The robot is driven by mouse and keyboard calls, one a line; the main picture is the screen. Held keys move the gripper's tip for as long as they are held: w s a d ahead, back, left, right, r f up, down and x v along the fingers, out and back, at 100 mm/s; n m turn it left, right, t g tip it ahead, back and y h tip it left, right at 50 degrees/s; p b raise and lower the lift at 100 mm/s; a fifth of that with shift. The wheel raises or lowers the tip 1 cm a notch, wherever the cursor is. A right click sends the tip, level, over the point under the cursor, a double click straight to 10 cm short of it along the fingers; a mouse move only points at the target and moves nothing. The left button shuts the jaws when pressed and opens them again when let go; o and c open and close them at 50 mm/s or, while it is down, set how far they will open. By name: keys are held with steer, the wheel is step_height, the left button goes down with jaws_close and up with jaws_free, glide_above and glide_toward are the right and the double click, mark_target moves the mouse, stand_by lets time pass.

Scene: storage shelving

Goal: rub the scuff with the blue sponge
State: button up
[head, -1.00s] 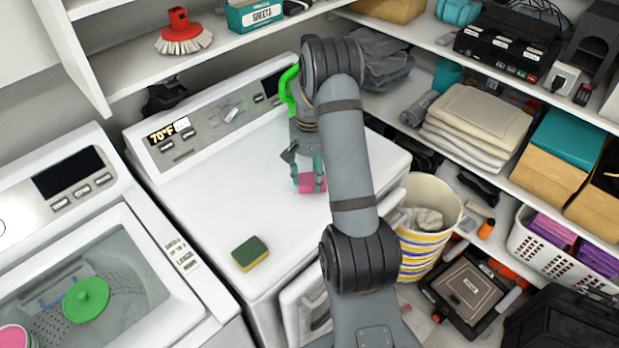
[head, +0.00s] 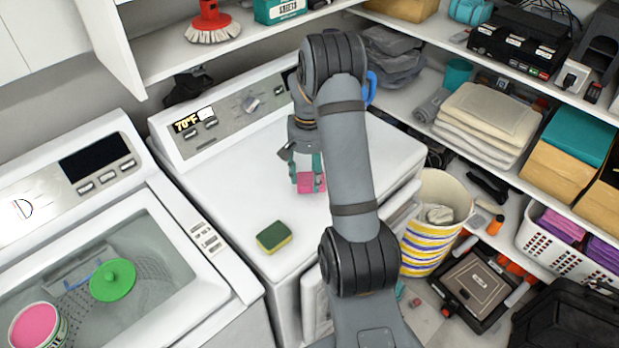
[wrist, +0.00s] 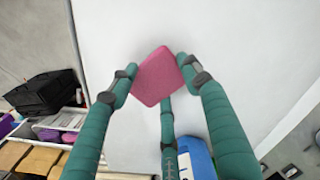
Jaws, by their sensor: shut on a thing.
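My gripper (head: 307,176), with teal fingers, is shut on a pink block (wrist: 157,76), sponge-like in shape. It holds the block over the white dryer top (head: 225,205); I cannot tell whether the block touches it. A green and yellow sponge (head: 273,237) lies on the dryer top near its front edge, apart from the gripper. I see no sponge that is clearly blue. A blue thing (head: 371,88) shows behind my arm, mostly hidden; a blue thing (wrist: 195,157) also shows low in the wrist view. I cannot make out a scuff.
The dryer's control panel (head: 228,118) rises behind. An open washer (head: 215,275) with a green lidded item (head: 112,280) and a pink-topped tub (head: 36,326) stands left. A striped bin (head: 430,252) and loaded shelves are at right. A red brush (head: 212,24) sits on the shelf above.

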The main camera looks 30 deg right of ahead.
steer(key=shift+d+r+p, duration=0.25)
steer(key=shift+r+p, duration=0.25)
steer(key=shift+r, duration=0.45)
steer(key=shift+r+p, duration=1.55)
steer(key=shift+r, duration=0.55)
steer(key=shift+f, duration=0.1)
